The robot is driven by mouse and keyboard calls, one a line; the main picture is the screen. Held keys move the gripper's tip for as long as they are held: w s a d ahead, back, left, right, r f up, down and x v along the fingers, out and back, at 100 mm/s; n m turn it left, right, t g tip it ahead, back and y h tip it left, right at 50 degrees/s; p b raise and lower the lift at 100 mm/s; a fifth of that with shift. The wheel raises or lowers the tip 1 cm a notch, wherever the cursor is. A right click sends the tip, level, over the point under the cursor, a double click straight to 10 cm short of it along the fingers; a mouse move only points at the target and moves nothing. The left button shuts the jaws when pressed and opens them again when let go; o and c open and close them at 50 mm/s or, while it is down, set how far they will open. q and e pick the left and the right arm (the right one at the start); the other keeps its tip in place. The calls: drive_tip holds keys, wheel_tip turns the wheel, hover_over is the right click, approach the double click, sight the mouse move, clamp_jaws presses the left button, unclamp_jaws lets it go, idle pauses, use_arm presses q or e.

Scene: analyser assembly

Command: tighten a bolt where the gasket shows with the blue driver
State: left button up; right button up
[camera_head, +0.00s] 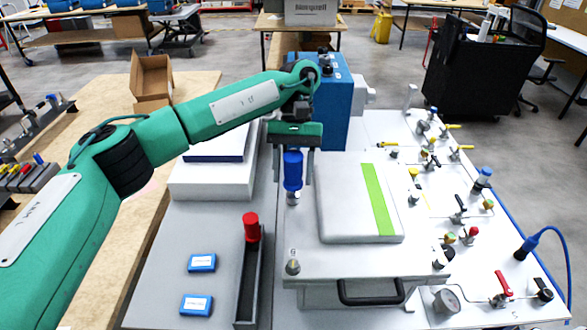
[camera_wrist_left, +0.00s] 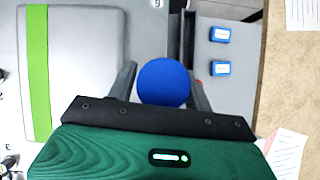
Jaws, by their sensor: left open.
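The blue driver (camera_head: 292,170) stands upright over the bolt (camera_head: 293,198) at the left edge of the grey plate (camera_head: 350,266). My left gripper (camera_head: 293,179) points down around the driver's handle, one finger on each side. In the left wrist view the driver's round top (camera_wrist_left: 164,82) lies between the two fingers, with the jaws open. Another bolt (camera_head: 293,267) shows at the plate's front left corner, and one (camera_head: 440,258) at its right. I cannot make out a gasket. My right gripper is out of view.
A white cover with a green stripe (camera_head: 378,200) sits on the plate, right of the driver. A red driver (camera_head: 251,228) stands in a narrow dark tray (camera_head: 246,290). Two small blue boxes (camera_head: 202,263) lie left of it. A tall blue unit (camera_head: 335,105) stands behind.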

sight(292, 159)
use_arm(q)
clamp_jaws()
drive_tip(key=shift+r, duration=0.2)
drive_tip(key=shift+r+p, duration=2.05)
drive_tip(key=shift+r, duration=0.8)
